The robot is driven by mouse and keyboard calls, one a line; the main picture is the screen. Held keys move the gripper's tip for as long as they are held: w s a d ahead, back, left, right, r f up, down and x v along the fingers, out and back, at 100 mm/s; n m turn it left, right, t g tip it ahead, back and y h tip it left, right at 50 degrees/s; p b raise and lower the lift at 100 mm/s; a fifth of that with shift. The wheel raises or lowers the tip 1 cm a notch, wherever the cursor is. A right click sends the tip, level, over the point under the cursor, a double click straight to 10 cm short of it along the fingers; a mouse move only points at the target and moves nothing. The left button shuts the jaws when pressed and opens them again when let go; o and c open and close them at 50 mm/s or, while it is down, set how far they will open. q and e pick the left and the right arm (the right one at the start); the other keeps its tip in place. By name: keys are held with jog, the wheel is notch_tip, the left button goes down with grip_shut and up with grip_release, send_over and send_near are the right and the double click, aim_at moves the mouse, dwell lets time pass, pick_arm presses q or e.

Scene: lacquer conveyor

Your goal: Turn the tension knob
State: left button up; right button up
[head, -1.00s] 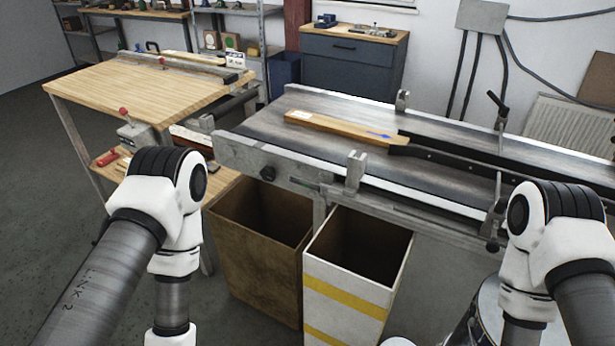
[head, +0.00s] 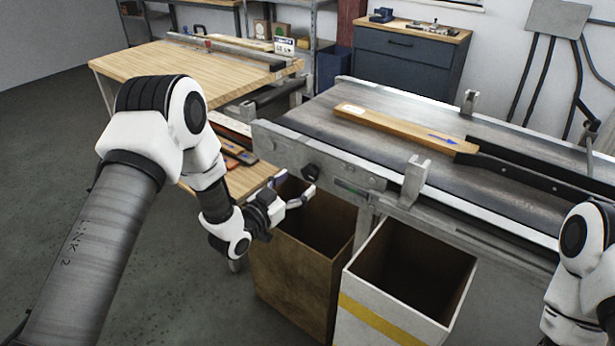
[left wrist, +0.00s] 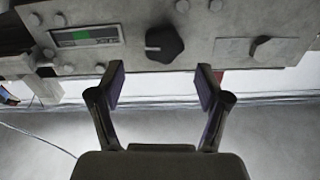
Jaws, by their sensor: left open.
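The tension knob (head: 310,172) is a small black lobed knob on the grey side plate of the conveyor, near its left end. In the left wrist view the knob (left wrist: 164,44) shows with a pale pointer, just beyond the fingertips and centred between them. My left gripper (head: 293,192) is open and empty, a little in front of the knob and apart from it. Its two fingers also show in the left wrist view (left wrist: 160,82). My right arm shows at the right edge of the head view, but its gripper is out of view.
The conveyor belt (head: 400,107) carries a wooden plank (head: 395,127). A brown bin (head: 300,262) and a white bin with a yellow stripe (head: 372,315) stand below. A wooden table (head: 180,70) is at the left. The side plate also bears a small green gauge (left wrist: 85,37).

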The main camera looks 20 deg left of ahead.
aim_at(307, 175)
pick_arm(q)
jog(key=x, duration=0.3)
jog(key=f+x, duration=0.1)
jog(key=x, duration=0.1)
jog(key=shift+w+a, duration=0.1)
jog(key=shift+a, duration=0.15)
jog(key=shift+w+r, duration=0.1)
jog(key=shift+r, duration=0.05)
jog(key=shift+d, duration=0.1)
jog(key=c, duration=1.2)
jog(key=shift+o, duration=0.2)
jog(key=shift+m+b, duration=0.35)
jog(key=shift+m, duration=0.95)
